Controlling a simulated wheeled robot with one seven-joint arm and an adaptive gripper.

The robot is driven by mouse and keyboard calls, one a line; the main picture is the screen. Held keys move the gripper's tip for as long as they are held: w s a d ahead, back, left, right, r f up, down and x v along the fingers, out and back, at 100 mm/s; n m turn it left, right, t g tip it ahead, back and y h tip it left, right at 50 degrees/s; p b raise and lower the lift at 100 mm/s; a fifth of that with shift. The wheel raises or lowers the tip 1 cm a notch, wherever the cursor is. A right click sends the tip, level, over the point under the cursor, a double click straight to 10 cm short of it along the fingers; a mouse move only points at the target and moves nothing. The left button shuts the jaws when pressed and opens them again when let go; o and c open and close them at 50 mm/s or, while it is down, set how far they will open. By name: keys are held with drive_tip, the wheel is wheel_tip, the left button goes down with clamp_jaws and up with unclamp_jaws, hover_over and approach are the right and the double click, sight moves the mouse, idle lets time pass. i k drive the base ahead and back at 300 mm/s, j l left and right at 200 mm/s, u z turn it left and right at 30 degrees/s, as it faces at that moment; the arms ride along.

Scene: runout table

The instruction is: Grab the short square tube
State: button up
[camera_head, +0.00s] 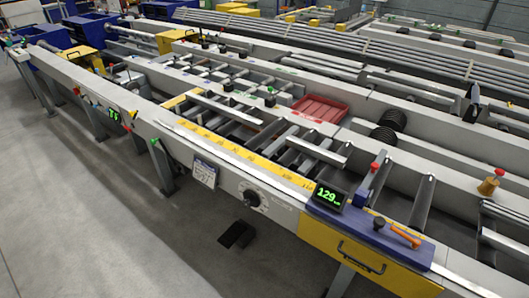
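Two short grey bars that look like square tubes lie on the runout table (262,190). One bar (226,108) lies behind the yellow scale strip, left of the middle. The other bar (317,151) lies farther right, in front of the red tray. Both rest across the slanted crosspieces. I cannot tell for certain which of them is the short square tube. My gripper is not in view, and nothing visible is holding either bar.
A red tray (320,110) stands behind the bars. A display reading 129 (329,197) and an orange-handled tool (405,236) sit at the front right. Long tubes (300,40) fill the back racks. Clear grey floor (70,200) lies at the front left.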

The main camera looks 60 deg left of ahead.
sight(331, 158)
drive_tip(key=u, duration=1.9)
drive_tip(key=i+u, duration=0.3)
drive_tip(key=i, duration=0.6)
drive_tip(key=i+l+u, duration=0.15)
drive_tip(key=i+u, duration=0.15)
drive_tip(key=i, duration=1)
